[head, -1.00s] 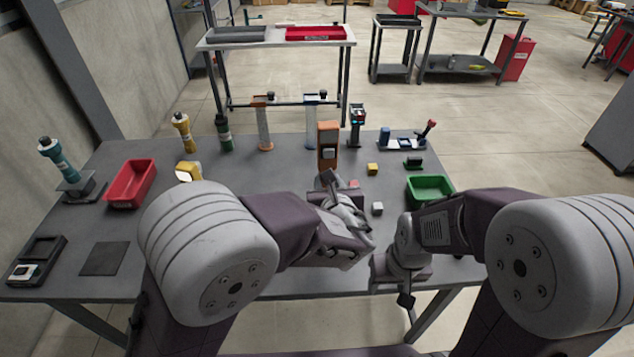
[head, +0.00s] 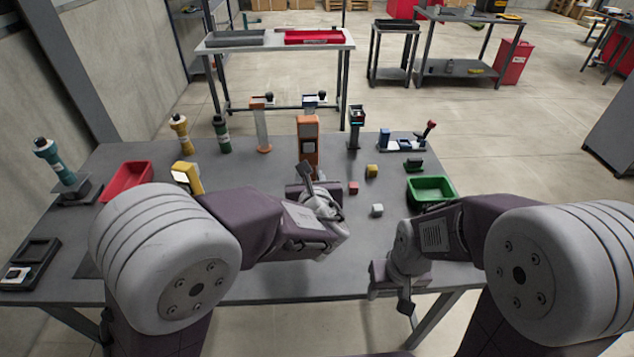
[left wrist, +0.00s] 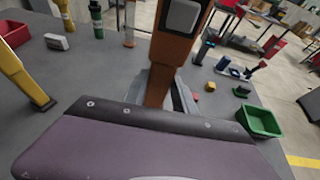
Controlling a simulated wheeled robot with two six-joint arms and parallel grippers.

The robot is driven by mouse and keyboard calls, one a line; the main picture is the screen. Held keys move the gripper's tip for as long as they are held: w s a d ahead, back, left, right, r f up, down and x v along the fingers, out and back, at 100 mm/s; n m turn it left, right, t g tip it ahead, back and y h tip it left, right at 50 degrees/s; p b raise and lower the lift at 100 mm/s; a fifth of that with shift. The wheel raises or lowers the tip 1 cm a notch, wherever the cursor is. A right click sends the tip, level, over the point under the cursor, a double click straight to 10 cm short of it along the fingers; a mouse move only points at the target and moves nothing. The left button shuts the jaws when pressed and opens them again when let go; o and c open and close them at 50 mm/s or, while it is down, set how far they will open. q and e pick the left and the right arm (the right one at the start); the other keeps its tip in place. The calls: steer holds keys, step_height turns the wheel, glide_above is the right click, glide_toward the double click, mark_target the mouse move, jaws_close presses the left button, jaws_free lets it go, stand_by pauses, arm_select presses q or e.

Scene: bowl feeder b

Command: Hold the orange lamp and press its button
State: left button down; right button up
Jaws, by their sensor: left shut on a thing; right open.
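The orange lamp (head: 308,128) stands out as an upright orange body with a pale panel on its face, near the middle of the table. My left gripper (head: 307,172) is shut on its lower part. In the left wrist view the lamp (left wrist: 170,55) rises between the two fingers (left wrist: 160,92), and a light grey square panel shows on its upper face. The lamp's base is hidden behind my gripper. I cannot make out a separate button. My right gripper (head: 405,299) is open and empty, low at the table's front edge, well apart from the lamp.
Small red (head: 353,187), yellow (head: 371,171) and white (head: 377,210) blocks lie right of the lamp. A green bin (head: 432,189) is farther right and a red bin (head: 128,180) at left. Several posts and bottles stand along the table's back.

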arm_select(q)
steer(key=w+a+b, duration=0.3)
steer(key=a, duration=0.3)
steer(key=shift+a, duration=0.3)
arm_select(e)
steer(key=shift+f, duration=1.65)
arm_select(q)
step_height(320, 180, down, 11)
steer(key=b, duration=1.2)
arm_select(e)
step_height(320, 180, down, 12)
steer(key=shift+r, duration=0.15)
arm_select(q)
steer(key=c, duration=1.8)
jaws_free()
steer(key=shift+f, duration=0.1)
jaws_close()
arm_select(e)
jaws_close()
